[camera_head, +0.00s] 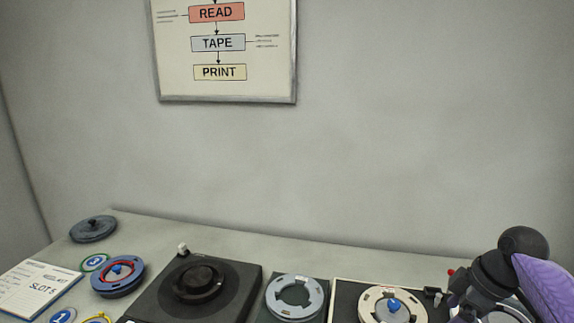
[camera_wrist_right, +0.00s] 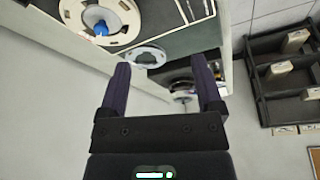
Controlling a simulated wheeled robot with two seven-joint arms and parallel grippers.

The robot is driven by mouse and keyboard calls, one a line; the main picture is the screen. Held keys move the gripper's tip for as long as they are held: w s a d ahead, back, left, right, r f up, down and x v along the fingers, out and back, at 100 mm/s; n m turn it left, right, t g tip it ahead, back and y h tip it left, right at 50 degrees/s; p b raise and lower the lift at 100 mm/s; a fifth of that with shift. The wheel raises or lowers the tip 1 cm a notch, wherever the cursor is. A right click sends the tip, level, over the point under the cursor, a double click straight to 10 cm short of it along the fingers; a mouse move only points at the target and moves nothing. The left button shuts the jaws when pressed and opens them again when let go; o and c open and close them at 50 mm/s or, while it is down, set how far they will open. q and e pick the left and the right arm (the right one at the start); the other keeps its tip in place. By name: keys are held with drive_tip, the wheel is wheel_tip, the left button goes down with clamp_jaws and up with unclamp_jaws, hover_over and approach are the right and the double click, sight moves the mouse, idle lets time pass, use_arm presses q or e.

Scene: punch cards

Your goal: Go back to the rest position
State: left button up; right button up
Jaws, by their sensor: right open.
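My right gripper (camera_wrist_right: 162,72) is open in the right wrist view. Its two dark purple fingers stand apart with nothing held between them. A grey ring (camera_wrist_right: 148,57) and the table edge show beyond the gap. In the head view a black and purple part of my right arm (camera_head: 545,280) is at the lower right, over the table's right end. It hides part of what lies there. My left gripper is in neither view.
The table holds a cream reel (camera_head: 392,306) with a blue hub, a grey ring (camera_head: 296,297), a black turntable unit (camera_head: 200,282), a blue reel (camera_head: 118,275) and a dark disc (camera_head: 93,229). Black shelving (camera_wrist_right: 258,82) with pale boxes stands right in the wrist view.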

drive_tip(key=s+a+f+m+h, duration=0.1)
drive_tip(key=s+a+f, duration=1.05)
drive_tip(key=f, duration=0.25)
drive_tip(key=s+a+r+m+t+h, duration=0.15)
drive_tip(key=s+a+m, duration=0.25)
drive_tip(key=s+m, duration=0.7)
drive_tip(key=s+f+n+g+b, duration=0.1)
drive_tip(key=s+f+n+b, duration=0.15)
drive_tip(key=f, duration=0.85)
drive_tip(key=s+f+n+g+b, duration=0.1)
drive_tip(key=s+f+b, duration=0.2)
drive_tip(key=f, duration=0.8)
use_arm(q)
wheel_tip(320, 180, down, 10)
drive_tip(key=b, duration=0.4)
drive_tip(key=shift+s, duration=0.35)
use_arm(e)
drive_tip(key=s+d+f+g, duration=0.1)
drive_tip(key=s+d+f, duration=0.3)
drive_tip(key=s+f, duration=0.9)
wheel_tip(320, 180, down, 3)
drive_tip(key=shift+s+f+h, duration=0.1)
drive_tip(key=shift+s+h, duration=0.2)
drive_tip(key=shift+h, duration=0.05)
